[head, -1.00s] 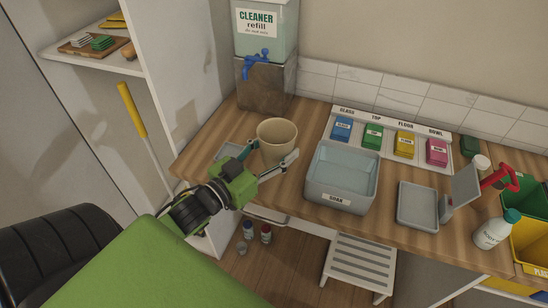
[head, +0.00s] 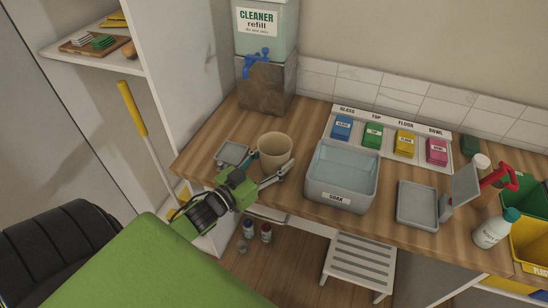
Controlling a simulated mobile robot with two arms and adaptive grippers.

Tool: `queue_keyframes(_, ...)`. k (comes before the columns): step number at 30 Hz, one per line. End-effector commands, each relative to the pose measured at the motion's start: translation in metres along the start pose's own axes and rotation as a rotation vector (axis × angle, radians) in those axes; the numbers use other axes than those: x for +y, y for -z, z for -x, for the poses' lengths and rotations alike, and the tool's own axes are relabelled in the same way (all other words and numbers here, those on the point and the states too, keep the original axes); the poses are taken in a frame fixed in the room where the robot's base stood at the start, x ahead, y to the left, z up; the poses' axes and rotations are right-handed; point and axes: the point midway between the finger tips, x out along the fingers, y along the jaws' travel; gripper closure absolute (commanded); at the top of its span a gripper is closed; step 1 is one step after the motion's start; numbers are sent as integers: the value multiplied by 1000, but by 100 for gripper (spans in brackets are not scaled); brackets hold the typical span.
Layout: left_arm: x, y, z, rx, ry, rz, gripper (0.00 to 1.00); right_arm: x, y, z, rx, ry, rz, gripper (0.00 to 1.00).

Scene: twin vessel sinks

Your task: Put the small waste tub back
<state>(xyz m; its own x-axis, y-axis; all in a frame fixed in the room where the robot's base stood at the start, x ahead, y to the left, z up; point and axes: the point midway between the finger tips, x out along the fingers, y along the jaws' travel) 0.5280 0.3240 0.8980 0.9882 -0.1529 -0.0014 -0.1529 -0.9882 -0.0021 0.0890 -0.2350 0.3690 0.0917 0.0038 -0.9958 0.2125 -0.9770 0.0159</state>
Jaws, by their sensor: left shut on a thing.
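The small waste tub (head: 275,157) is a beige, round, open-topped tub near the left end of the wooden counter. My left gripper (head: 269,168) reaches in from the lower left and is shut on the tub, with its fingers on either side of the tub's wall. The tub looks upright. I cannot tell whether its base touches the counter. My right gripper is out of view.
A grey SOAK basin (head: 340,198) stands close on the right. The cleaner dispenser (head: 266,70) stands behind. Farther right are another grey tray (head: 416,205), a white bottle (head: 490,232) and coloured bins (head: 532,240). The counter's front edge is close to my left gripper.

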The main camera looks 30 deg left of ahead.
Motion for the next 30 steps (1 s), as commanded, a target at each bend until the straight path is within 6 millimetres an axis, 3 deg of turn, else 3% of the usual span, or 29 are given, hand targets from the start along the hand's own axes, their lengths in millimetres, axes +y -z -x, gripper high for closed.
queue_keyframes(2,0,-3,0,0,0,0,69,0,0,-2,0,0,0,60)
queue_keyframes(3,0,-3,0,0,0,0,44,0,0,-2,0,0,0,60)
queue_keyframes(5,0,-3,0,0,0,0,30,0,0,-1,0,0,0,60)
queue_keyframes(19,0,-1,6,-3,1,0,30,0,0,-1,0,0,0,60)
queue_keyframes(30,0,-3,72,-5,1,1,30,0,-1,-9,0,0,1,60)
